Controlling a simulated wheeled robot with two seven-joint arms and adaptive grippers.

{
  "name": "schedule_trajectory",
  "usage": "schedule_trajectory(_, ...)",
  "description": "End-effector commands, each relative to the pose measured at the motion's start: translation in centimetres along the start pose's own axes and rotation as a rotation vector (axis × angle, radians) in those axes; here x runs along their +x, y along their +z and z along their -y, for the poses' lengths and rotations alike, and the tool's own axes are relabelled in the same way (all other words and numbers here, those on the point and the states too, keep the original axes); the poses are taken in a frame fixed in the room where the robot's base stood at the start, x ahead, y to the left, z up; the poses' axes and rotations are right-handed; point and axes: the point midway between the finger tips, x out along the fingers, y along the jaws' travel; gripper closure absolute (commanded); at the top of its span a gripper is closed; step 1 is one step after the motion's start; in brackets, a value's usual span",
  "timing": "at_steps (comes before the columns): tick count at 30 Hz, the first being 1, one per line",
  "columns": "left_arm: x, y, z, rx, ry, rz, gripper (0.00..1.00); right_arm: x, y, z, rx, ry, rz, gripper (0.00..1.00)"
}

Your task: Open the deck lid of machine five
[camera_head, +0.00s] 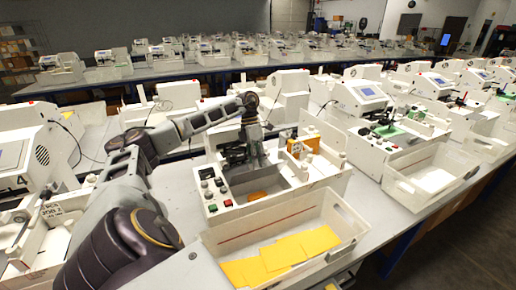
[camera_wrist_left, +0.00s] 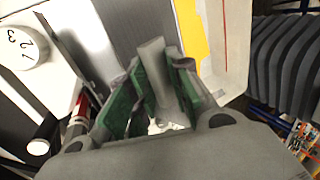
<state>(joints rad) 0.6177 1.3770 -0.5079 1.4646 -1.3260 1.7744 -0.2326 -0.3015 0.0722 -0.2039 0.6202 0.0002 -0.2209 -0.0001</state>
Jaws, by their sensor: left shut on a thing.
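My left gripper (camera_head: 257,160) reaches down over the deck of the white machine (camera_head: 318,172) in the middle of the head view. In the left wrist view, the left gripper's green-padded fingers (camera_wrist_left: 158,88) are shut on a grey upright handle (camera_wrist_left: 152,58). A dark grey ribbed surface (camera_wrist_left: 140,18) lies beyond the handle. My arm and gripper hide part of the deck, so I cannot tell how far the lid is raised. No number five is readable on this machine. My right gripper is not in view.
A white tray (camera_head: 345,222) with yellow envelopes (camera_head: 282,252) stands in front of the machine. Its control panel (camera_head: 212,190) has several knobs and buttons. Similar machines stand close on both sides, one at the right with a screen (camera_head: 368,91).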

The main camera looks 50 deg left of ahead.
Motion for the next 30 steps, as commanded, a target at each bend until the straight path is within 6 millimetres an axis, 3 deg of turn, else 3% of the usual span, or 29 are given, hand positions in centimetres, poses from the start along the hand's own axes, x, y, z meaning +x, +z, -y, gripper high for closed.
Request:
schedule_trajectory(1,0.6,-0.3,-0.8,-0.011,0.013,-0.009,1.00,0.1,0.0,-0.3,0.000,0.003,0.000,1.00)
schedule_trajectory(8,0.8,-0.3,-0.8,-0.012,0.012,-0.012,1.00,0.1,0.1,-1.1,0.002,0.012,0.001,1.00)
schedule_trajectory(9,0.8,-0.3,-0.8,-0.013,0.012,-0.012,0.75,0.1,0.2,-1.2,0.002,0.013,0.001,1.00)
schedule_trajectory(12,0.8,-0.3,-0.8,-0.013,0.012,-0.013,0.65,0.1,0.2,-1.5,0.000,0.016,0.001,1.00)
schedule_trajectory(30,0.6,-0.3,-0.7,-0.011,0.012,-0.013,0.65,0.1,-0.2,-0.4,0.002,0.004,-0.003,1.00)
